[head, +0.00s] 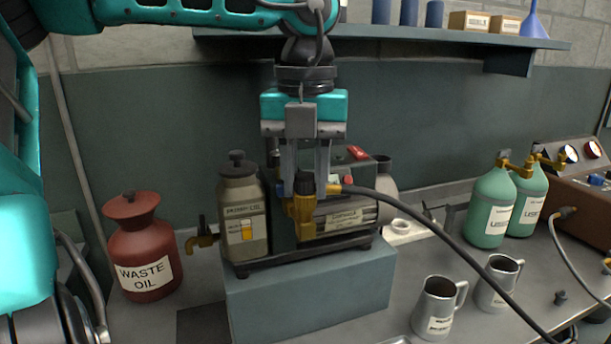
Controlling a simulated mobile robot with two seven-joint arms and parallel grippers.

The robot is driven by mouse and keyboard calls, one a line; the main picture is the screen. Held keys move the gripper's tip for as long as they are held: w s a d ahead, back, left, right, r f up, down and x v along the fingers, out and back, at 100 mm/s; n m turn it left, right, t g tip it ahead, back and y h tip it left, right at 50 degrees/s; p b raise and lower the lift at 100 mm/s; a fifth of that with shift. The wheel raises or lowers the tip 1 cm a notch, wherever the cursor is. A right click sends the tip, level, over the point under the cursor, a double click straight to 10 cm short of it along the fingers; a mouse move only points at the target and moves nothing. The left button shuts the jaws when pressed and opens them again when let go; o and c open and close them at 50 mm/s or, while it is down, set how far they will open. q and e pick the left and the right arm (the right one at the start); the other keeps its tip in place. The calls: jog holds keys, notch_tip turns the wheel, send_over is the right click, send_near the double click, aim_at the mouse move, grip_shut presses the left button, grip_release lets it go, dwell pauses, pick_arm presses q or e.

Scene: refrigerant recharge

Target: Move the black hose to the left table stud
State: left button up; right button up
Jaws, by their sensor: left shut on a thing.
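The black hose (428,219) runs from a brass fitting with a black cap (303,208) in front of the pump, down to the right and out of the picture's lower right. My left gripper (307,184) points down from above, its two fingers on either side of the black-capped fitting at the hose's end. It is shut on this hose end. Whether the fitting still touches the pump behind it, I cannot tell. A small dark peg (560,297) stands on the table at right; I cannot tell if it is a table stud. My right gripper is not in view.
The pump (345,215) and a tan oil can (241,205) stand on a blue-grey block (310,294). A red waste oil can (140,250) is at left. Two metal mugs (435,305), green cylinders (491,205) and a gauge box (575,190) are at right. A shelf (440,37) crosses above.

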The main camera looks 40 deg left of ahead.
pick_arm(q)
jog(key=shift+f+n+b, duration=0.15)
jog(key=shift+n+b, duration=0.3)
jog(key=shift+n, duration=1.05)
jog(key=shift+n+b, duration=0.55)
jog(key=shift+n, duration=0.05)
jog(key=shift+n+b, duration=0.4)
jog(key=shift+n, duration=0.8)
